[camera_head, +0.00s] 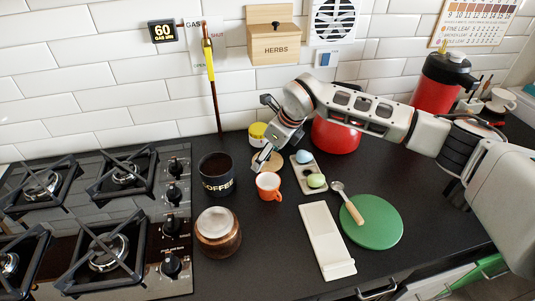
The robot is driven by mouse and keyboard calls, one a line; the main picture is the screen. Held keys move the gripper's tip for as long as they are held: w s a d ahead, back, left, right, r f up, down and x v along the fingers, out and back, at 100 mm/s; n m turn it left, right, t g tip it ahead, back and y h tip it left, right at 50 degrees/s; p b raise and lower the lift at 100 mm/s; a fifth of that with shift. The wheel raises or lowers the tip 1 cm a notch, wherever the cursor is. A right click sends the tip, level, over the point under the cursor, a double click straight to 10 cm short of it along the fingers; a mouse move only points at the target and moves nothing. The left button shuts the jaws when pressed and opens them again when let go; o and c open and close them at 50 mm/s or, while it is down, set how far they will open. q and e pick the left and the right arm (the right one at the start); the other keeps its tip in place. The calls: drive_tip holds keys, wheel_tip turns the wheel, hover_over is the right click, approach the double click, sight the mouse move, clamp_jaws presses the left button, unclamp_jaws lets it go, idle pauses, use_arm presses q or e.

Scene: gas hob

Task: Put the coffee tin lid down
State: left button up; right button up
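The coffee tin (218,175) is black with COFFEE lettering and stands open-topped on the counter, right of the hob. A round wooden lid (275,158) is to its right, behind the orange mug (268,186). My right gripper (263,162) points downward at the lid and covers its left part. The fingertips overlap the lid in this view. I cannot tell whether they grip it, or whether it rests fully on the counter. My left gripper is not in view.
A small tray (309,177) with blue and green items is right of the mug. A brown wooden pot (218,231), white rest (327,240) and green board (371,222) stand in front. A yellow-topped jar (257,134) is behind. Counter between pot and white rest is clear.

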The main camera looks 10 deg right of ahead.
drive_tip(key=shift+o, duration=0.4)
drive_tip(key=shift+r, duration=0.2)
drive_tip(key=p+v, duration=0.1)
drive_tip(key=v, duration=1.1)
drive_tip(key=shift+w, duration=0.1)
